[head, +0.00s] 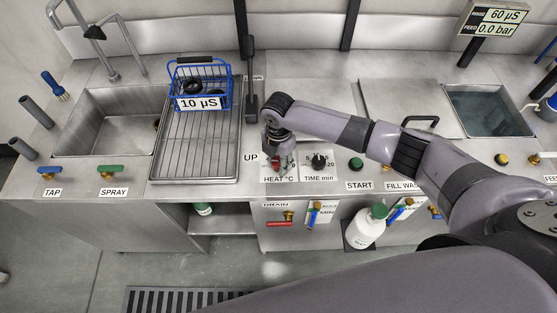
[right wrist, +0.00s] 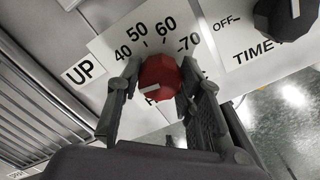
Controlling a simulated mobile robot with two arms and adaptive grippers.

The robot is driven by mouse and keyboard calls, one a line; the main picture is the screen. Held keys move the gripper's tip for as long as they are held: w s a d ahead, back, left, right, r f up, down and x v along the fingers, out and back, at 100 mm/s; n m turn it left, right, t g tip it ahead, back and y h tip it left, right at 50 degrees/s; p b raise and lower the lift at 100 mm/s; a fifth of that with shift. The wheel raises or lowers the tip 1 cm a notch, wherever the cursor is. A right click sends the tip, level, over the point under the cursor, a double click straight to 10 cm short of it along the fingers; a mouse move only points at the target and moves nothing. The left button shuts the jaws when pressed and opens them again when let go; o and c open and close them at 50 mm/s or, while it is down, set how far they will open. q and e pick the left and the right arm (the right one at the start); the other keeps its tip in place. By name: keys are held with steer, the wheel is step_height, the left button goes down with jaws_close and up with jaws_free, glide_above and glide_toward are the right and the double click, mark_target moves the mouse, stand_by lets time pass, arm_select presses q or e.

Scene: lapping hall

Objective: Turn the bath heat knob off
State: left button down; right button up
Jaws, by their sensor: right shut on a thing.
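The heat knob is red and sits on the white HEAT °C dial plate; it shows between the fingers in the right wrist view (right wrist: 160,75) and low under the gripper in the head view (head: 278,161). My right gripper (right wrist: 160,86) is over the dial, shut on the knob with a finger on each side; it also shows in the head view (head: 277,151). A white mark shows on the knob's lower left. The numbers 40 to 70 are readable; the OFF mark of this dial is hidden. My left gripper is out of view.
The black time knob (head: 319,160) sits close to the right of the heat dial. A green start button (head: 356,164) is farther right. A blue basket (head: 203,72) stands on the drain rack (head: 190,165) at left. A sink (head: 105,125) is beyond it.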

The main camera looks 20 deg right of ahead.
mark_target(278, 161)
steer(key=o, duration=1.2)
steer(key=shift+c, duration=0.2)
step_height(278, 161, up, 12)
